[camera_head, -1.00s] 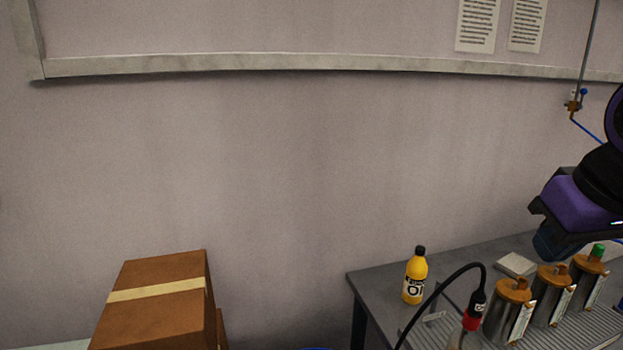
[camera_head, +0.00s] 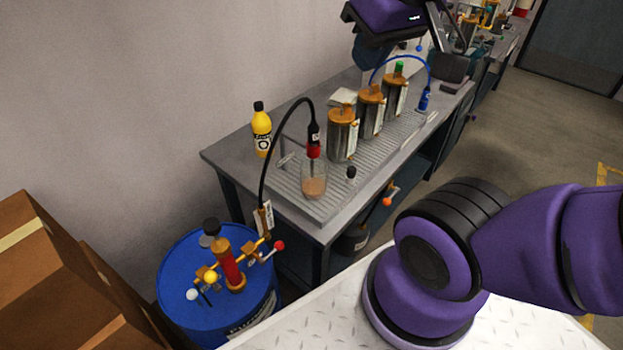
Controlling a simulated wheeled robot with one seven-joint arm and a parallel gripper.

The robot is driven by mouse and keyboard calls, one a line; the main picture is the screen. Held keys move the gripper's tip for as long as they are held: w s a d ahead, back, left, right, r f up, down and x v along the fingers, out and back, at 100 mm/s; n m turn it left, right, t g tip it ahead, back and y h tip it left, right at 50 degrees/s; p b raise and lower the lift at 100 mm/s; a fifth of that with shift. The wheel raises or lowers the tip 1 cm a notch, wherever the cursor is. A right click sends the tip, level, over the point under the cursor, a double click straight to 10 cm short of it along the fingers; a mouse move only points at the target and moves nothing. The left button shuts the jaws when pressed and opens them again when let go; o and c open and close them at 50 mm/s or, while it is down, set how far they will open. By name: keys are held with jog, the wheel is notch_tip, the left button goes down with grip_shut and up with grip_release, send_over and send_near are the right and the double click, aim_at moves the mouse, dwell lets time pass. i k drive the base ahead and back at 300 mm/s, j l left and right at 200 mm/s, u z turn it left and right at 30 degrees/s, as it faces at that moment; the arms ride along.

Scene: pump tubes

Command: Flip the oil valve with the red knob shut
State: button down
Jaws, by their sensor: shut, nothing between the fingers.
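The red knob (camera_head: 279,245) sits at the end of a short lever on a brass valve (camera_head: 254,252). The lever sticks out to the right and slightly up. The valve is on a brass pipe beside the red pump body (camera_head: 230,268) on top of the blue drum (camera_head: 172,262). A yellow knob (camera_head: 211,277) and a white knob (camera_head: 193,295) are on the pump's left side. My gripper (camera_head: 371,52) is at the top of the view, above the far part of the bench and well away from the red knob. It is shut and holds nothing.
A grey bench (camera_head: 228,150) holds a yellow bottle (camera_head: 262,132), a glass jar (camera_head: 314,182) and several metal canisters (camera_head: 343,138). A black hose (camera_head: 272,138) arches from the drum to the jar. An orange knob (camera_head: 388,201) is at the bench front. Cardboard boxes (camera_head: 40,275) stand left of the drum.

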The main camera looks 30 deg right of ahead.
aim_at(279, 247)
jog(key=k+j+u, duration=0.15)
jog(key=k+u, duration=0.2)
jog(key=u, duration=0.15)
jog(key=k+j+u, duration=0.3)
jog(key=u, duration=0.2)
